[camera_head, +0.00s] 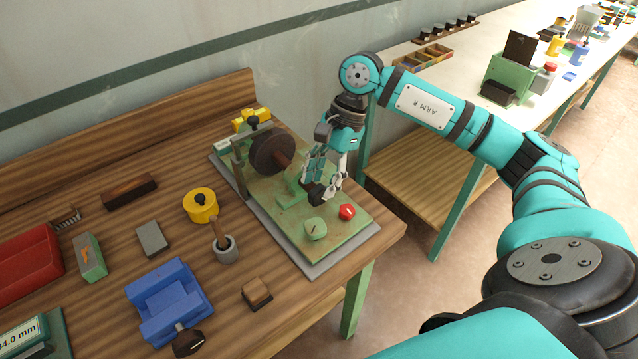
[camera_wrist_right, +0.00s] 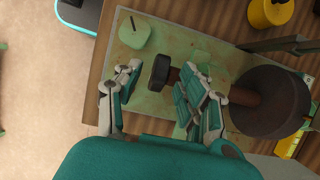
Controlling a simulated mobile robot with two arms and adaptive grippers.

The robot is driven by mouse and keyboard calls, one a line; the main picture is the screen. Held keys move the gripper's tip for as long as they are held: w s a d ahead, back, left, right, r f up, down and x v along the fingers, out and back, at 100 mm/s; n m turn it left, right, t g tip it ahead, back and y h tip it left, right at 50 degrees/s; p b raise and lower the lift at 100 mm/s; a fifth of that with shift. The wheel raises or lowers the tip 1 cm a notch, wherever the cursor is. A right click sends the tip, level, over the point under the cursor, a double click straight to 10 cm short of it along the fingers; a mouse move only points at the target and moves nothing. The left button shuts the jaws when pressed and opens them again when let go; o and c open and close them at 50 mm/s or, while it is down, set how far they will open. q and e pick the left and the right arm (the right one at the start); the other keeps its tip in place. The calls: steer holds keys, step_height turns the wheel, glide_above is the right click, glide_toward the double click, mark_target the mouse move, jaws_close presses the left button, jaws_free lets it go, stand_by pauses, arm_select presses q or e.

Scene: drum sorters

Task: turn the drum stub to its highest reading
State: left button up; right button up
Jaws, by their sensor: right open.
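The drum stub is a large dark brown drum (camera_head: 272,150) with a reddish-brown shaft, held by a grey-green upright on a green base plate (camera_head: 345,228). In the right wrist view the drum (camera_wrist_right: 265,102) is at the right, and a dark knob (camera_wrist_right: 160,72) lies in line with its shaft. My right gripper (camera_head: 322,182) is over the base plate, on the near side of the drum. In the wrist view its open fingers (camera_wrist_right: 163,80) are on either side of the dark knob. Contact cannot be told. No drum reading is legible. My left gripper is not in view.
On the plate are a red knob (camera_head: 347,212) and a pale green dial (camera_head: 316,229). A yellow pot (camera_head: 200,205), a grey cup (camera_head: 225,249), a blue vise (camera_head: 170,303) and a red tray (camera_head: 25,263) stand left on the wooden bench. Floor lies right of the bench.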

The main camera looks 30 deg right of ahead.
steer(key=shift+x, duration=0.9)
steer(key=shift+w+a+f, duration=0.1)
steer(key=shift+f, duration=0.1)
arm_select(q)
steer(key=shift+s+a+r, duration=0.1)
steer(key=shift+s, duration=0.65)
arm_select(e)
jaws_close()
